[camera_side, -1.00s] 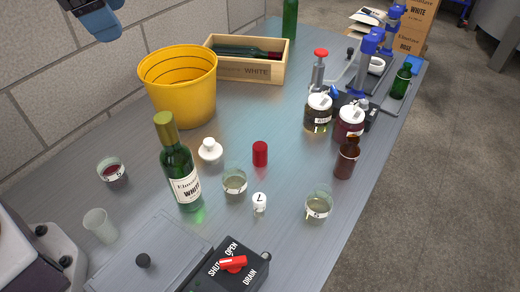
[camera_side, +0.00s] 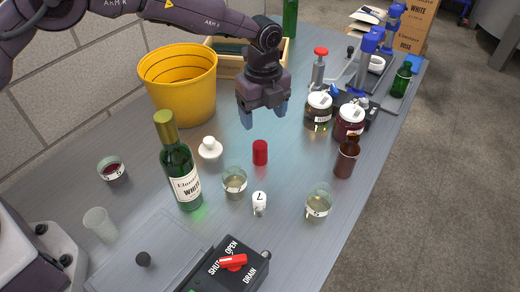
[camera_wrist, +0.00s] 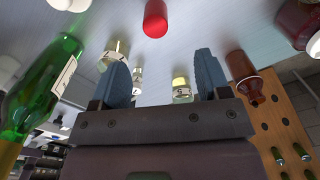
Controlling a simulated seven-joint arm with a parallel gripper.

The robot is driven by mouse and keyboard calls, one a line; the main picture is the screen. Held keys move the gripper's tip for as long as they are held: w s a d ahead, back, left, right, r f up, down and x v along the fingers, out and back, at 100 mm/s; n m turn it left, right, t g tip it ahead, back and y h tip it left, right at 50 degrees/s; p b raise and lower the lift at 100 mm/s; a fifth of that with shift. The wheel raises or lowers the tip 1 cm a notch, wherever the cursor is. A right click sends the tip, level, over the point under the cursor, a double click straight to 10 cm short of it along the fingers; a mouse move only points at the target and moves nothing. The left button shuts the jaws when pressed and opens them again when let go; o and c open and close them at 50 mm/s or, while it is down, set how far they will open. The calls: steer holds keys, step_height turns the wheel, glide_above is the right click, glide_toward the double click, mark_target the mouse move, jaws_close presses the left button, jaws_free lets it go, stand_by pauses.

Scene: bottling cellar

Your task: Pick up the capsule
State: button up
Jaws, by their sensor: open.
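The capsule (camera_side: 260,153) is a small red cylinder standing upright on the metal bench, near the middle of the side view. In the wrist view the red capsule (camera_wrist: 155,18) shows at the top centre, beyond the fingertips. My gripper (camera_side: 264,114) is above the bench, a little behind the capsule in the side view, with its blue fingers pointing down. The fingers (camera_wrist: 163,65) are spread apart in the wrist view with nothing gripped between them. The capsule stands clear of the fingers.
Near the capsule stand a white stopper (camera_side: 210,149), glass cups (camera_side: 234,184), (camera_side: 318,205), a small labelled vial (camera_side: 259,203) and a brown bottle (camera_side: 346,158). A green wine bottle (camera_side: 180,170) is at left. A yellow bucket (camera_side: 180,95) and wooden crate (camera_side: 228,66) stand behind.

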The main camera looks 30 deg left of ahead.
mark_target(261, 146)
step_height(261, 146, down, 6)
steer(key=shift+r, duration=0.15)
steer(key=f, duration=0.5)
steer(key=shift+s+f, duration=0.3)
steer(key=shift+s, duration=0.05)
steer(key=c, duration=0.7)
